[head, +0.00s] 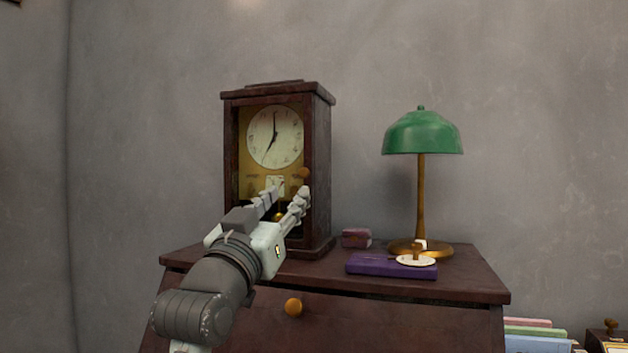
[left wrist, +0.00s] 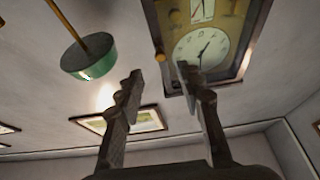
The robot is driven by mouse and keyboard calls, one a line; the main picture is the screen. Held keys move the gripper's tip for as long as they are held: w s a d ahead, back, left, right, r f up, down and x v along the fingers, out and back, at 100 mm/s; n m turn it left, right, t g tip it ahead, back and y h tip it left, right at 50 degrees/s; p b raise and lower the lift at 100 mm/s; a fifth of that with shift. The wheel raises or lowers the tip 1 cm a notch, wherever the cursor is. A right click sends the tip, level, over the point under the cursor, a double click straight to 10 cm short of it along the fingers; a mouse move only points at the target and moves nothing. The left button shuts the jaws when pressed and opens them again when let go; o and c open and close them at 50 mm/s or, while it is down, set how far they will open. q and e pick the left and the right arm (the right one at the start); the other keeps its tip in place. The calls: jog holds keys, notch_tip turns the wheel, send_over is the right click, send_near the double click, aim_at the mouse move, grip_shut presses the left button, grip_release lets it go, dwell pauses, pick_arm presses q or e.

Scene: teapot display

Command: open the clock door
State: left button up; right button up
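The clock (head: 322,160) is a dark wooden case standing upright on a dark wooden cabinet. Its front door appears shut, with a round white dial (head: 274,137) and gold backing behind it. A small round brown knob (head: 303,173) sits at the door's right side. My left gripper (head: 289,192) is open and empty in front of the lower door, its fingertips just below the knob and hiding part of the clock's lower front. In the left wrist view, the knob (left wrist: 159,57) shows beyond the gap between the two spread fingers (left wrist: 160,82). My right gripper is not in view.
A green-shaded lamp (head: 421,135) stands right of the clock. A small reddish box (head: 356,238), a purple flat case (head: 365,265) and a white dish (head: 428,262) lie on the cabinet top (head: 470,285). The space left of the clock is clear.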

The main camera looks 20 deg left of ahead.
aim_at(303, 174)
pick_arm(q)
jog(key=p+x, duration=0.1)
jog(key=x, duration=0.5)
jog(key=shift+r, duration=0.25)
jog(key=shift+x, duration=0.8)
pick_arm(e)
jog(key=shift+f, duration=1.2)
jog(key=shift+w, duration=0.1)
pick_arm(q)
jog(key=shift+f, duration=0.1)
grip_shut()
